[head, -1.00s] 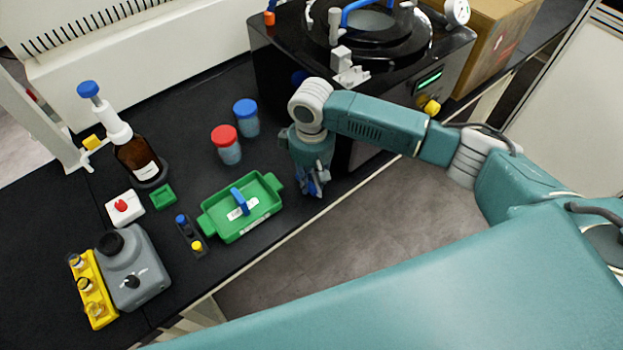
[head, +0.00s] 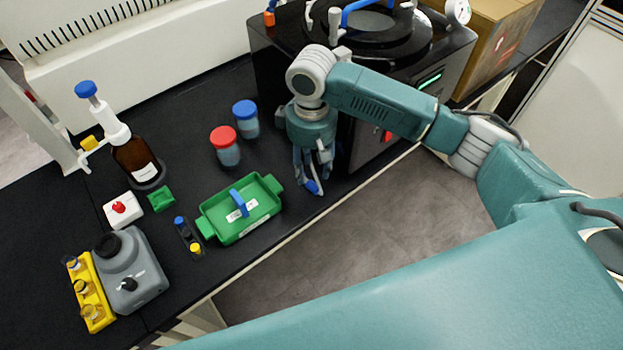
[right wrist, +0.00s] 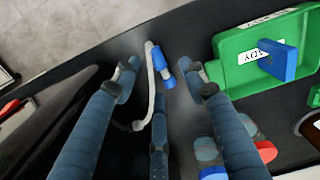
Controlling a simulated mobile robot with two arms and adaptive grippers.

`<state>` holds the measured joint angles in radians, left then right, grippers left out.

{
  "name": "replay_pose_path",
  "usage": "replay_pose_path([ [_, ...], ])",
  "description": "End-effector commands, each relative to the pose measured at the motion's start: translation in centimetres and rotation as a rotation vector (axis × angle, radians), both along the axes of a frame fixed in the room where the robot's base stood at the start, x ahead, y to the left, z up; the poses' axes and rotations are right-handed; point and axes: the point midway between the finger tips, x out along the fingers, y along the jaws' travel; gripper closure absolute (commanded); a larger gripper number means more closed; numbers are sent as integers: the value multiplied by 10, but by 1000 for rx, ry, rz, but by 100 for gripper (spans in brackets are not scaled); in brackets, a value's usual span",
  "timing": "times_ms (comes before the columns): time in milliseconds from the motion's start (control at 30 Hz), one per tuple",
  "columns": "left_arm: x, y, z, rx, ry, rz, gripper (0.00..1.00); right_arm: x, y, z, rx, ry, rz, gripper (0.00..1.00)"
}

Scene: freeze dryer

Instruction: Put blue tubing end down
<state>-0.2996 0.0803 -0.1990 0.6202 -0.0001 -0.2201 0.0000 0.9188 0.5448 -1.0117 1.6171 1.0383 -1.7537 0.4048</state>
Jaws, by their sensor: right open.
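The blue tubing end (right wrist: 167,80) shows between the fingers of my right gripper (right wrist: 168,84) in the right wrist view, with a pale tube beside it. The side fingers are spread, with gaps on both sides of the blue piece. In the head view the blue tubing end (head: 313,187) is at the fingertips of my right gripper (head: 312,178), near the bench's front edge. I cannot tell how firmly it rests on the bench. My right gripper is open and points down. My left gripper is not in view.
The freeze dryer (head: 270,60) stands just behind and right of the gripper. A green tray (head: 222,233) holding a blue item is to its left. Red-capped (head: 226,148) and blue-capped (head: 247,120) jars stand behind the tray. The bench's front edge is close.

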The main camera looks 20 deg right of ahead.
Motion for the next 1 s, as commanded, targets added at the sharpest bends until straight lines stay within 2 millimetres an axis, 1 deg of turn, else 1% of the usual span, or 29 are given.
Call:
replay_pose_path([
  [33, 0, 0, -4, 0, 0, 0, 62, 1, 0, 10, 1, -4, 1, 57],
  [100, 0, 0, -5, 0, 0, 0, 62, 2, 0, 24, 2, -4, 0, 57],
  [200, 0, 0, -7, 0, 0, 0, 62, 1, 0, 39, 1, -2, 1, 57],
  [300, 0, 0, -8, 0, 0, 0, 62, 1, 0, 49, 1, -2, -1, 57],
  [500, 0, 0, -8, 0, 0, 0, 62, 0, -1, 55, 0, 1, -1, 57],
  [1000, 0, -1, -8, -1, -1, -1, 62, 0, 0, 55, 0, 1, 0, 57],
])
